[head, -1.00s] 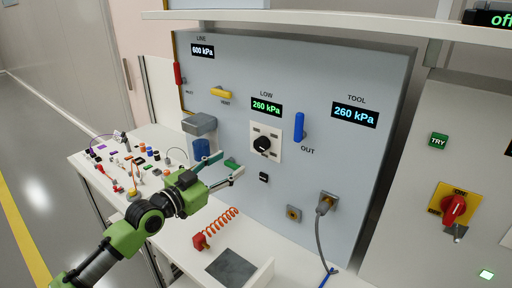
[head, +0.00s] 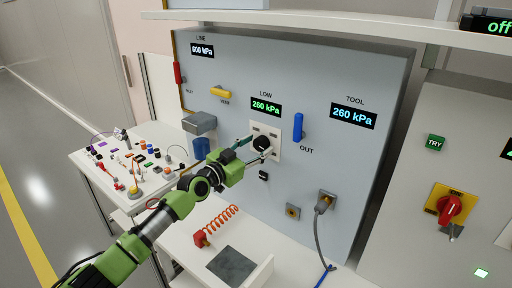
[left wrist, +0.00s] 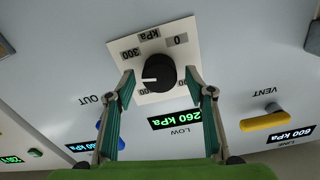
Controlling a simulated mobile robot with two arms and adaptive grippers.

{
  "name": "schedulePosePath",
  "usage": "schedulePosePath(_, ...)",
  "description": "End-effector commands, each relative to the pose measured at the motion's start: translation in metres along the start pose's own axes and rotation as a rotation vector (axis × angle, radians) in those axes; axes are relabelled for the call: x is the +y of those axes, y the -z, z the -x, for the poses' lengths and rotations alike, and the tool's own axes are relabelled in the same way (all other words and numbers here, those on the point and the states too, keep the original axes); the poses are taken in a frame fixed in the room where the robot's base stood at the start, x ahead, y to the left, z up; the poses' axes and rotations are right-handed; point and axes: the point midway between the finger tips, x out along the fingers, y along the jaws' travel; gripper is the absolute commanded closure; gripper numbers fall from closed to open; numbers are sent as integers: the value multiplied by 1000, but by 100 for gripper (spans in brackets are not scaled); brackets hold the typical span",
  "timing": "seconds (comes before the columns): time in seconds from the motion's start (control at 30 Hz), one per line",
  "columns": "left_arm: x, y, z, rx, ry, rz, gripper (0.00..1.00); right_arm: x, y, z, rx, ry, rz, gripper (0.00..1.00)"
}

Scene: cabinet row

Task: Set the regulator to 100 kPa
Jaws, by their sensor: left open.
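The regulator's black knob (head: 262,143) sits on a white plate (head: 274,130) on the grey panel, under the LOW display (head: 265,107), which reads 260 kPa. In the left wrist view the knob (left wrist: 156,75) has a white pointer line, and its plate is marked 0, kPa and 300. My left gripper (head: 257,149) is open at the knob. In the left wrist view its green fingers (left wrist: 158,104) stand on either side of the knob's lower part; contact cannot be told. My right gripper is not in view.
The TOOL display (head: 354,115) reads 260 kPa and the LINE display (head: 203,51) 600 kPa. A blue OUT handle (head: 299,127) is right of the knob, a yellow VENT handle (head: 221,93) upper left. A plugged grey cable (head: 323,218) hangs lower right.

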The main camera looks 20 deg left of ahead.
Motion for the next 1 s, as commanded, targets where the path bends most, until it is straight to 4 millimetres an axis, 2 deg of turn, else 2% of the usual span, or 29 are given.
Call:
schedulePosePath(0.23, 0, 0, -1, 0, 0, 0, 51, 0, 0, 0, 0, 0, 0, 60)
schedulePosePath(0.27, 0, 0, -1, 0, 0, 0, 56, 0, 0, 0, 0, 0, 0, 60)
schedulePosePath(0.3, 0, 0, 0, 0, 0, 0, 66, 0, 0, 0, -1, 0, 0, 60)
schedulePosePath(0.4, 0, 0, 0, 0, 0, 0, 89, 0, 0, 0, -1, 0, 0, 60)
schedulePosePath(0.73, 0, -1, 0, 0, 0, 23, 89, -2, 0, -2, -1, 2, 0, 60)
schedulePosePath(1.0, 0, -2, 0, 3, 1, 162, 89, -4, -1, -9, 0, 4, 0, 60)
